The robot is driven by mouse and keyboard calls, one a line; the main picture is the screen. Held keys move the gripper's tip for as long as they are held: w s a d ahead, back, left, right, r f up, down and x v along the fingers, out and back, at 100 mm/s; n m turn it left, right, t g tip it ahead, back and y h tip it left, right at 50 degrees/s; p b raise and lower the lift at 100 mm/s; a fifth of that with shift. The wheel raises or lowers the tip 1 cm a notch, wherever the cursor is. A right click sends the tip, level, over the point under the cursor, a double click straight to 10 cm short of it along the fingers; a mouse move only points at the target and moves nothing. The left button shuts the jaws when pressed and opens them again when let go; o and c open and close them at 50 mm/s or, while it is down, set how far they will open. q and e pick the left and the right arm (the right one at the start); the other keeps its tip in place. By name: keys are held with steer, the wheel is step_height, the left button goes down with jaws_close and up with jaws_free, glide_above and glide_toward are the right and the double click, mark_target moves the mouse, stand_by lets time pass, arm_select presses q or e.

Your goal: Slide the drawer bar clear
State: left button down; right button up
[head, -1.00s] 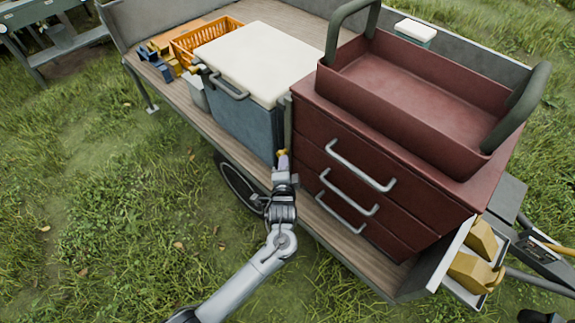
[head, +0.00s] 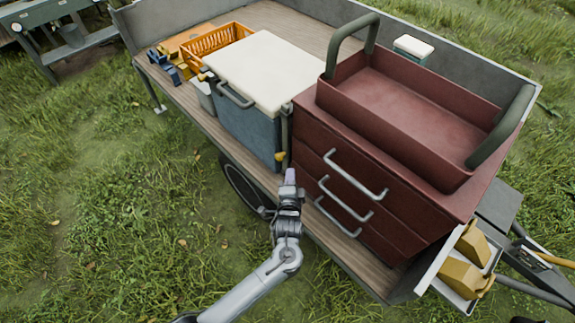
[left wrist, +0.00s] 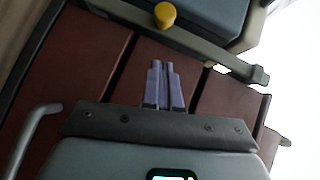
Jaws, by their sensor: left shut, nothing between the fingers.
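The drawer bar (head: 286,128) is a narrow grey-olive upright strip at the left edge of the dark red drawer chest (head: 320,130), next to the blue box. A yellow knob (head: 281,156) sits low on it. In the left wrist view the bar (left wrist: 205,56) runs slantwise along the ends of the red drawer fronts (left wrist: 95,55), with the yellow knob (left wrist: 165,14) near the top. My left gripper (head: 290,176) is just below the knob and apart from it. Its fingers (left wrist: 164,72) are shut and empty, in front of the drawers. My right gripper is not in view.
A blue box with a white lid (head: 262,70) stands left of the chest. A red open tray (head: 415,100) with green handles tops the chest. Grey drawer handles (head: 356,175) stick out in front. The trailer's wooden edge (head: 345,252) runs below.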

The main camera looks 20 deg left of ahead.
arm_select(q)
steer(key=p+v, duration=0.1)
steer(key=v, duration=0.6)
steer(key=shift+s+a, duration=0.25)
steer(key=shift+s, duration=0.1)
